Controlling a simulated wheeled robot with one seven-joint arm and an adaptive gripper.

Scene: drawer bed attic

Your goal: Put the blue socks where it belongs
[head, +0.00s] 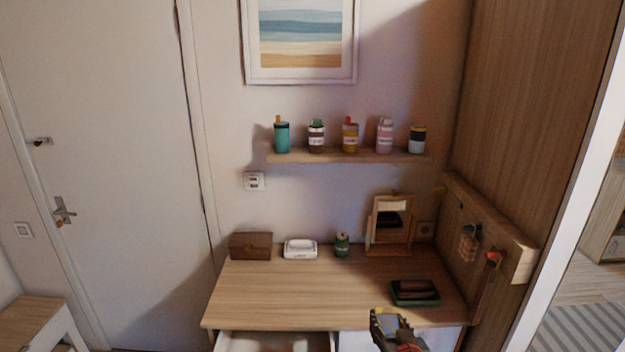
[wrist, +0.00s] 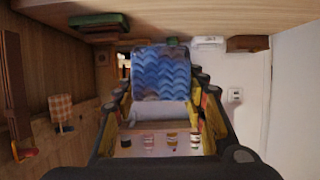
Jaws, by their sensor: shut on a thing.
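The blue socks (wrist: 160,72), a folded bundle with a wavy light and dark blue pattern, sit between the fingers of my gripper (wrist: 162,88) in the wrist view. The gripper is shut on them, with yellow-padded fingers on both sides. In the head view my gripper (head: 392,325) is at the front edge of the wooden desk (head: 320,290), right of centre; the socks are hard to make out there. A drawer (head: 275,342) under the desk's left side is pulled open. Its inside is mostly cut off by the frame.
A shelf (head: 350,156) holds several cups. A hook board (head: 485,225) stands right. The desk's middle is clear.

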